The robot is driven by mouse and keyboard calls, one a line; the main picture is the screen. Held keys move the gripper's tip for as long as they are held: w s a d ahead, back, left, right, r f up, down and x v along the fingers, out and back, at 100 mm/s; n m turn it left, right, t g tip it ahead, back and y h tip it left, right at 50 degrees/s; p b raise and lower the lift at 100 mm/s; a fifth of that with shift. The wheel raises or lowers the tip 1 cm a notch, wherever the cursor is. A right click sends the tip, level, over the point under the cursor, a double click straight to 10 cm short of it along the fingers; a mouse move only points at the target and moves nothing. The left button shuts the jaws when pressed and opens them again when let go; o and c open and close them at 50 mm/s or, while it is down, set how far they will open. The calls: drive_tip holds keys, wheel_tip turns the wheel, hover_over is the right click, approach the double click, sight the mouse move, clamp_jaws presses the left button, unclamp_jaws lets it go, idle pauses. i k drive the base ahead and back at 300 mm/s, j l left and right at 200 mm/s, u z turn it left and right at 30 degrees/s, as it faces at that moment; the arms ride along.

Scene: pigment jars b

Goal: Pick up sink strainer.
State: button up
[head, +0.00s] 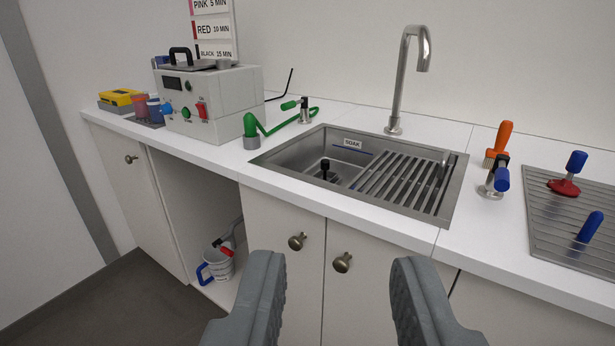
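The sink strainer (325,169) shows as a small black upright knob in the basin at the left part of the sink; its lower part is hard to make out. The steel sink (262,159) is set into the white counter, with a slatted rack (405,185) over its right side and a label reading SOAK on its back wall. My gripper (335,280) is open and empty in front of the cabinet doors, nearer to me and lower in the picture than the sink. The strainer is apart from it, beyond the counter's front edge.
A curved faucet (400,85) stands behind the sink. A green hose (285,122) and a grey machine (208,100) are on the left. An orange-handled brush (499,142) and a ribbed drainboard (545,222) are on the right.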

sight(325, 175)
drive_tip(key=i+j+z, duration=0.4)
drive_tip(key=i+j, duration=0.6)
drive_tip(key=i, duration=0.15)
